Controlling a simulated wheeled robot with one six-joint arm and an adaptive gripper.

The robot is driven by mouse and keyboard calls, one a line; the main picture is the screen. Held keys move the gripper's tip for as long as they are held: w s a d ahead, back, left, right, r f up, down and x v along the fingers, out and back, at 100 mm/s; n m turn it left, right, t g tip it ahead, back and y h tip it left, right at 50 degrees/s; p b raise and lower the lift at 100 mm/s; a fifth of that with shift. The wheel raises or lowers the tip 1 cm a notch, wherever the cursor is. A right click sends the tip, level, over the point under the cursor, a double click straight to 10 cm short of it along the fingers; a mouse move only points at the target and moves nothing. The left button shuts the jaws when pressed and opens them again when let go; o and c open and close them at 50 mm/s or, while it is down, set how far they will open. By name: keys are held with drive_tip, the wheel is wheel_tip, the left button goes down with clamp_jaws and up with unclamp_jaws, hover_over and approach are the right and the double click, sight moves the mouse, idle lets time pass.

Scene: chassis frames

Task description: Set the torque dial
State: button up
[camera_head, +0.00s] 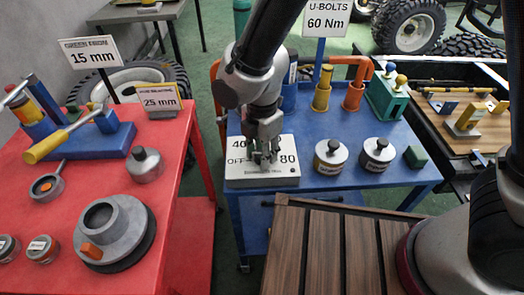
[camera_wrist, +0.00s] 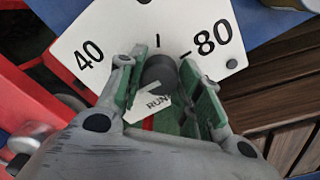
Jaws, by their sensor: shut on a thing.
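The torque dial is a white plate (camera_head: 240,178) on the blue table, with 40, OFF and 80 readable in the head view. My gripper (camera_head: 264,153) points down over the middle of the plate. In the wrist view its green-padded fingers (camera_wrist: 160,75) are on either side of the dark grey round knob (camera_wrist: 158,70), shut on it. A white piece marked RUN shows between the fingers. The knob's pointer direction is unclear.
A sign (camera_head: 327,20) behind reads U-BOLTS 60 Nm. Two grey lidded weights (camera_head: 330,157) (camera_head: 377,155) and a green block (camera_head: 415,157) stand right of the dial. A red table (camera_head: 180,140) with tools is at left, a slatted brown surface (camera_head: 320,245) in front.

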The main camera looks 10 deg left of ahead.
drive_tip(key=shift+n, duration=0.7)
drive_tip(key=o, duration=1.1)
drive_tip(key=shift+c, duration=0.2)
wheel_tip(320, 180, up, 12)
